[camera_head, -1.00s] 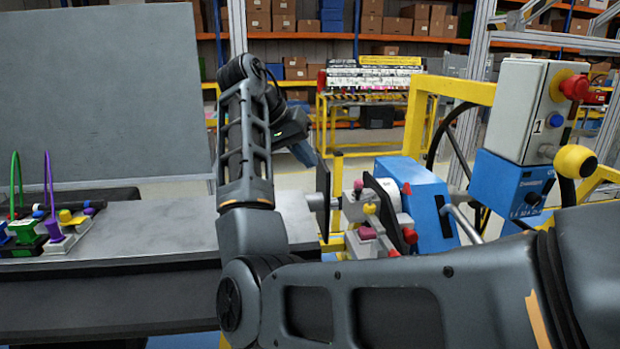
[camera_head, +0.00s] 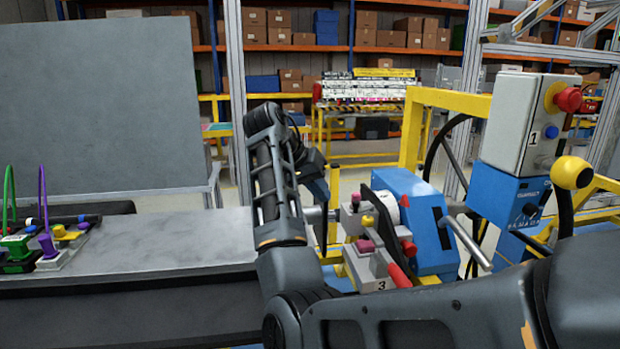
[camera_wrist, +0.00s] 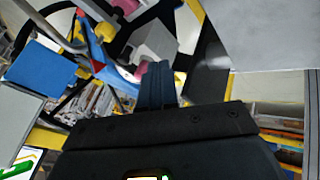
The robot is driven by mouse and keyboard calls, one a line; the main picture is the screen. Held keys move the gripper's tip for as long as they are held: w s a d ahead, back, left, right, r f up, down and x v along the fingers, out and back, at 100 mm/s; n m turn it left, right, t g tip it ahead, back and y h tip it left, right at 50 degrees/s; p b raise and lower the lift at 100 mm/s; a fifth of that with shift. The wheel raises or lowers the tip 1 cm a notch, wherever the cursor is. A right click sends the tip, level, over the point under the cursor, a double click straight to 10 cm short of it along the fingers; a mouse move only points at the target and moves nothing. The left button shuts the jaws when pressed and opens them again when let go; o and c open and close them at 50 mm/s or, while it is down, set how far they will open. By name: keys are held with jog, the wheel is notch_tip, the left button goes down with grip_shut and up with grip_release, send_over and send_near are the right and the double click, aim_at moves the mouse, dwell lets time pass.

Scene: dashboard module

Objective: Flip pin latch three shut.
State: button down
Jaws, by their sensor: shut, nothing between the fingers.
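Pin latch three is the grey block marked "3" (camera_head: 376,272) at the lower front of the latch module in the head view. A red handle (camera_head: 400,276) sticks out at its right and a pink knob (camera_head: 365,246) shows above it. Whether the latch is open or shut is hard to tell. My gripper, at the end of the dark arm left of the module, is mostly hidden in the head view. In the wrist view its fingers (camera_wrist: 157,84) are together and empty. They point toward a grey block (camera_wrist: 152,40) and a pink part (camera_wrist: 142,70), with no contact clear.
Similar latch parts with a yellow knob (camera_head: 367,220) and red tips stand above, against a blue housing (camera_head: 425,215). A control box (camera_head: 522,120) with a red button and a yellow ball knob (camera_head: 574,172) are at right. A grey table (camera_head: 170,245) with coloured connectors is at left.

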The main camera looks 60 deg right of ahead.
jog(key=s, duration=0.1)
jog(key=s+d+f+p, duration=0.1)
jog(key=s, duration=0.1)
jog(key=s+d, duration=0.1)
jog(key=shift+s+f, duration=0.15)
jog(key=shift+d, duration=0.1)
dwell(0.4)
